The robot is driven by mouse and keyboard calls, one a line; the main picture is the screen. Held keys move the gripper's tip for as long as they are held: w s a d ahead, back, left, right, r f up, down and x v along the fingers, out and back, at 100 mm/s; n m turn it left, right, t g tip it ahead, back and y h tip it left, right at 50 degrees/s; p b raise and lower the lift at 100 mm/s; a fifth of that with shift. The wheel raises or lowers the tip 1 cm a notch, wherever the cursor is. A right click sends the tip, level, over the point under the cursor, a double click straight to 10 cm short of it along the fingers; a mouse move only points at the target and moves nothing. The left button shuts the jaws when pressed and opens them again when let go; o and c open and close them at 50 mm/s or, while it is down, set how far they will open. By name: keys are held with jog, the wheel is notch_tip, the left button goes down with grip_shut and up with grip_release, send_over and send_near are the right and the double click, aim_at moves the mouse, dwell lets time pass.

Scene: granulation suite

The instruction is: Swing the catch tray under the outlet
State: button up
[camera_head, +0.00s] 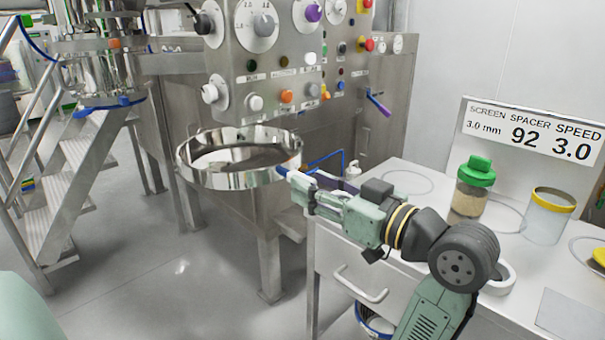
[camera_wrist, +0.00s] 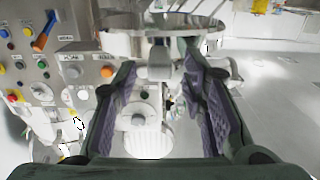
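The catch tray appears to be the round, shiny metal pan (camera_head: 238,174) held level in front of the steel machine, below its control panel. Its curved underside also shows across the top of the wrist view (camera_wrist: 160,22). My gripper (camera_head: 288,176) reaches in from the right, its tips at the pan's right rim beside a small blue piece. In the wrist view my gripper (camera_wrist: 158,65) has its two purple-padded fingers wide apart. A grey part shows between them under the pan; I cannot tell whether the fingers touch it. I cannot clearly identify the outlet.
The control panel (camera_head: 270,55) with knobs and buttons stands above the pan. On the right, a white counter (camera_head: 400,210) holds a green-lidded jar (camera_head: 470,190), a yellow-rimmed jar (camera_head: 548,215) and a sign (camera_head: 530,135). Metal steps (camera_head: 65,190) stand left. The floor before the machine is clear.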

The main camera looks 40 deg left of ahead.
aim_at(300, 175)
jog(key=shift+w+a, duration=0.15)
jog(key=shift+a, duration=2)
jog(key=shift+c, duration=0.3)
grip_shut()
